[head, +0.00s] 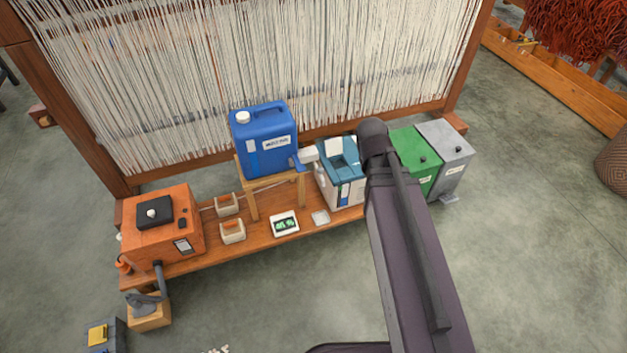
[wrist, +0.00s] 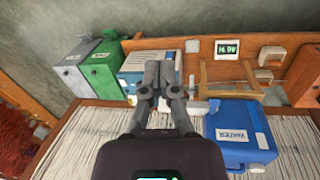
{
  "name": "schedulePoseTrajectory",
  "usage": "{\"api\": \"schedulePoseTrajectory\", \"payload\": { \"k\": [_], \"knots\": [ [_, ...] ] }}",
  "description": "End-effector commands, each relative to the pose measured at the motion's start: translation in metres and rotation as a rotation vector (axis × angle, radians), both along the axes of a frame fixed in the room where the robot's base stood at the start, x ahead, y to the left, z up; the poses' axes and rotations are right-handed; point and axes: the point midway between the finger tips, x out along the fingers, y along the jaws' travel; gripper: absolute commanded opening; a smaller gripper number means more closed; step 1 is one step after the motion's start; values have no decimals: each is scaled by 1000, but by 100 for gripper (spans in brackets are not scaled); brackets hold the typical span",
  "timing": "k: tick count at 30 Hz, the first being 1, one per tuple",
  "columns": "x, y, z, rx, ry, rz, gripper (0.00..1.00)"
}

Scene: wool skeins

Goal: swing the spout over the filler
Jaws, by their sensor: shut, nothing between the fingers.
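A blue canister (head: 262,140) with a white cap stands on a wooden stand. It also shows in the wrist view (wrist: 240,135). A short spout (head: 308,154), pale with a blue part beside it, sticks out from its right side in the head view. It ends near the left edge of a white and teal box (head: 342,172), which looks like the filler. I cannot tell if it overhangs it. In the wrist view the spout (wrist: 198,107) lies just right of my gripper (wrist: 160,68), whose fingers are shut and empty. They hide part of the filler (wrist: 134,83). My arm hides the gripper in the head view.
A green bin (head: 414,158) and a grey bin (head: 446,150) stand right of the filler. An orange box (head: 163,222), small wooden holders and a display (head: 284,224) share the wooden bench. A loom with pale threads (head: 250,70) rises behind. The floor in front is mostly open.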

Motion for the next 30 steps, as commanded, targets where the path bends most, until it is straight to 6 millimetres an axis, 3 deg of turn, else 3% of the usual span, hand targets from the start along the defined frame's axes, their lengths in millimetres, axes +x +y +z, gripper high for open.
{"api": "schedulePoseTrajectory", "payload": {
  "k": [1,3,30],
  "knots": [
    [6,2,-14,-20,1,28,0],
    [11,3,-23,-49,4,66,0],
    [76,31,-120,-427,79,546,0]
  ]
}}
